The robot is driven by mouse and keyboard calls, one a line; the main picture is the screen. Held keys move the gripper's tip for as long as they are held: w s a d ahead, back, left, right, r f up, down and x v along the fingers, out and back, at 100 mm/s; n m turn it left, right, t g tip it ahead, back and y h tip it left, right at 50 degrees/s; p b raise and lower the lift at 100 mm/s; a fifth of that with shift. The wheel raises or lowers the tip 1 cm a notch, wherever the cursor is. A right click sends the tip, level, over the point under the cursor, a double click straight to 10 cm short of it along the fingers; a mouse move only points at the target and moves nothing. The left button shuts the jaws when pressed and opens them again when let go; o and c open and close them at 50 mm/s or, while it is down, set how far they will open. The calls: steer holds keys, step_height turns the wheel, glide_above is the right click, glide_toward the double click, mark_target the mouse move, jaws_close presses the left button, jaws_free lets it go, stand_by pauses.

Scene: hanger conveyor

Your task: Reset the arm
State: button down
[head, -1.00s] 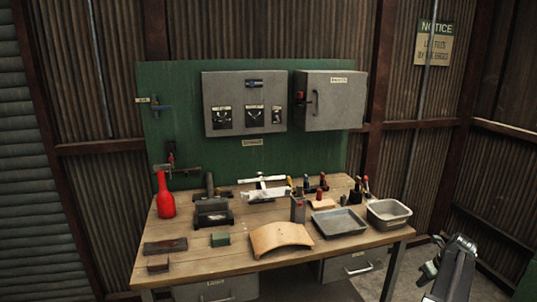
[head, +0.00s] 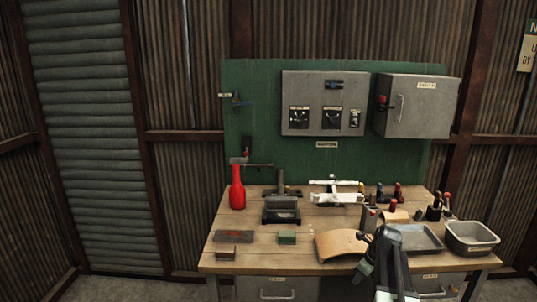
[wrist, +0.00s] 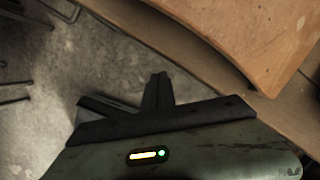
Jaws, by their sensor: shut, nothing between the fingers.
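My gripper (wrist: 155,90) shows in the wrist view with its dark fingers together and nothing between them. It is over the concrete floor, just off the front edge of the wooden workbench (wrist: 270,105). In the head view my arm rises at the lower right in front of the workbench (head: 190,262), and the fingers are too small to make out there. A curved tan sheet (head: 342,244) lies at the bench's front edge, partly behind my arm. It fills the upper right of the wrist view (wrist: 240,35), apart from the fingers.
Grey cabinets (head: 418,105) hang on the green board (head: 255,100) behind. Floor at the lower left is clear.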

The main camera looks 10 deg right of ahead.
steer(key=s+a+n+g, duration=0.25)
steer(key=a+n, duration=1.05)
steer(key=a, duration=1.5)
steer(key=s+a+f+n+h, duration=0.1)
steer(key=s+n, duration=0.7)
steer(key=n, duration=0.8)
steer(key=shift+a+g+h, duration=0.3)
steer(key=shift+g, duration=0.05)
